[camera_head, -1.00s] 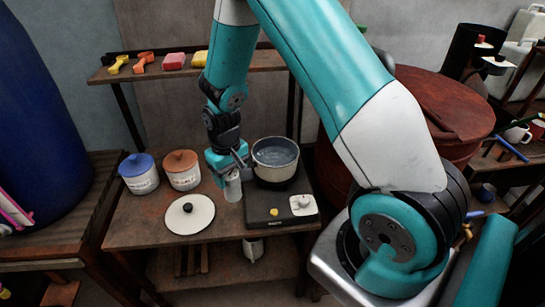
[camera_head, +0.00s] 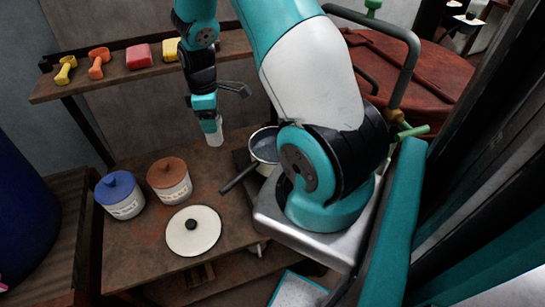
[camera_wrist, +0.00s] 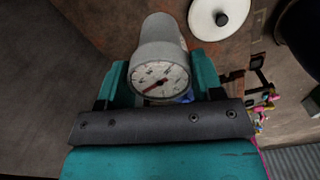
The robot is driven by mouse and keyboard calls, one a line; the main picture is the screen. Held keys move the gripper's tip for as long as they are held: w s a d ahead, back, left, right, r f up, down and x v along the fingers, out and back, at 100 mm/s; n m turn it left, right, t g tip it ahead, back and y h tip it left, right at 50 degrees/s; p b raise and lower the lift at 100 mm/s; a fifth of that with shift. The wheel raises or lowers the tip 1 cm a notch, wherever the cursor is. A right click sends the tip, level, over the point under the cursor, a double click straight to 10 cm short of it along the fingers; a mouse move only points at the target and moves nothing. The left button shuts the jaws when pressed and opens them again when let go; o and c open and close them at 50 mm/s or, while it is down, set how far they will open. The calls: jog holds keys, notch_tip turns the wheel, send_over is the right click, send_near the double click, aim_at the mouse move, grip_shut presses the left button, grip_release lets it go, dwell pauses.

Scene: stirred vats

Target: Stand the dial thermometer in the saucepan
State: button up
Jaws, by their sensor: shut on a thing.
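My gripper (camera_head: 208,112) is shut on the dial thermometer (camera_head: 214,134), a pale grey cylinder hanging below the jaws in the head view. In the wrist view its round white dial (camera_wrist: 160,81) with a red needle faces the camera, between the teal fingers (camera_wrist: 160,85), and the grey cylinder (camera_wrist: 163,42) extends beyond it. The saucepan (camera_head: 265,148), light-rimmed with a dark handle and bluish contents, sits to the right of the thermometer. My arm hides part of the pan. The thermometer is apart from it and appears raised off the table.
A white lid (camera_head: 193,239) with a black knob lies on the table (camera_head: 145,247). Blue-lidded (camera_head: 120,196) and brown-lidded (camera_head: 169,180) jars stand at left. A shelf (camera_head: 130,80) with several small coloured things runs behind. A red drum (camera_head: 430,75) stands at right.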

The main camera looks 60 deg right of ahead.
jog(key=s+d+r+n+p, duration=0.1)
jog(key=s+d+r+n, duration=0.25)
jog(key=s+d, duration=0.3)
jog(key=s+d+r+n+p, duration=0.1)
jog(key=s+d+r+n, duration=0.1)
jog(key=s+d+n, duration=0.4)
jog(key=shift+m, duration=0.45)
jog(key=f+p, duration=0.1)
jog(key=f, duration=0.5)
jog(key=f+p, duration=0.1)
jog(key=f, duration=0.6)
jog(key=f+p, duration=0.2)
jog(key=f, duration=0.4)
jog(key=shift+d+f, duration=0.35)
jog(key=shift+f, duration=0.1)
jog(key=o, duration=1)
